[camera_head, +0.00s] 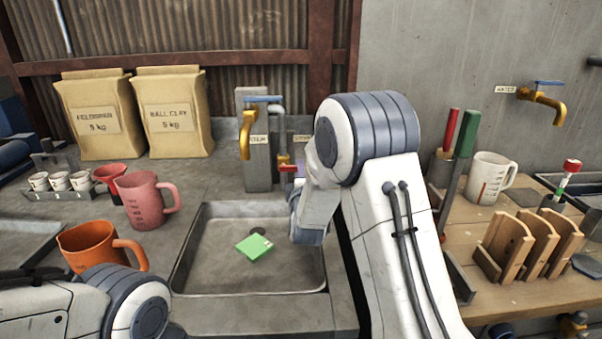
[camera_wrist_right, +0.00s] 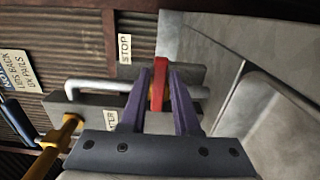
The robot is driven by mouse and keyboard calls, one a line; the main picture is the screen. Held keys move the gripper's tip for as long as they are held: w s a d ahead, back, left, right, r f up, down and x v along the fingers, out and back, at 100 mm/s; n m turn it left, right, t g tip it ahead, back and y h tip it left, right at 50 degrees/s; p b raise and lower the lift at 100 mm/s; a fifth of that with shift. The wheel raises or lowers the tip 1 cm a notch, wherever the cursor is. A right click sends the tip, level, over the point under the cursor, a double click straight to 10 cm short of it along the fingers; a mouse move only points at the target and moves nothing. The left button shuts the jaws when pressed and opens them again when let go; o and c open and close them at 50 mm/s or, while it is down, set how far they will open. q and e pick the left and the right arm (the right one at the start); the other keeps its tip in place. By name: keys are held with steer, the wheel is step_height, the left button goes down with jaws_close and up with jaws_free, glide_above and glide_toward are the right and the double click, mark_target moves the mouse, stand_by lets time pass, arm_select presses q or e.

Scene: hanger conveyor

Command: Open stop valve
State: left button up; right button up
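The stop valve's red handle (camera_head: 288,168) shows at the sink's back edge in the head view, next to my right arm. In the right wrist view, the red handle (camera_wrist_right: 158,84) stands between the two purple fingers of my right gripper (camera_wrist_right: 161,78), near a STOP label (camera_wrist_right: 124,48). The fingers are apart, one on each side of the handle, with a narrow gap visible on the right.
A yellow tap with a blue lever (camera_head: 262,99) stands left of the valve. A pink jug (camera_head: 146,199) and orange jug (camera_head: 92,247) stand left. A wooden rack (camera_head: 530,247) stands right.

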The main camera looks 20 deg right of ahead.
jaws_close()
stand_by(1.2)
